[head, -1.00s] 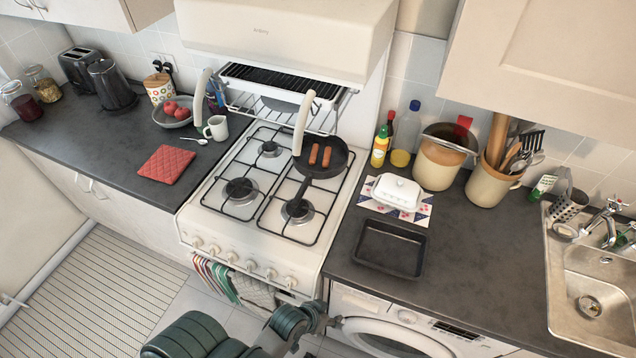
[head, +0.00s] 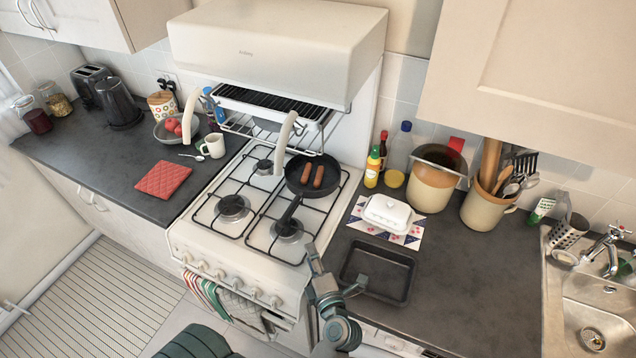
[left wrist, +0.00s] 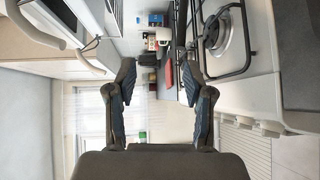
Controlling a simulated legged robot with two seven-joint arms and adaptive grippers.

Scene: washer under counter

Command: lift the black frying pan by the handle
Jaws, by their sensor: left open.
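The black frying pan (head: 299,188) sits on the back right burner of the white stove, with two sausages (head: 312,176) in it. Its dark handle (head: 289,214) points toward the stove's front, over the front right burner. My left gripper (head: 338,267) is open and empty, in front of the handle and to its right, near the stove's right front corner and the baking tray. In the left wrist view my open left gripper (left wrist: 158,75) shows two spread fingers, with a burner (left wrist: 222,35) beside the right-hand finger. My right gripper is out of view.
A black baking tray (head: 356,292) and a white butter dish (head: 388,213) stand on the counter right of the stove. A grill rack (head: 270,103) hangs above the back burners. Stove knobs (head: 238,283) and hanging towels line the front. The front left burner (head: 232,207) is clear.

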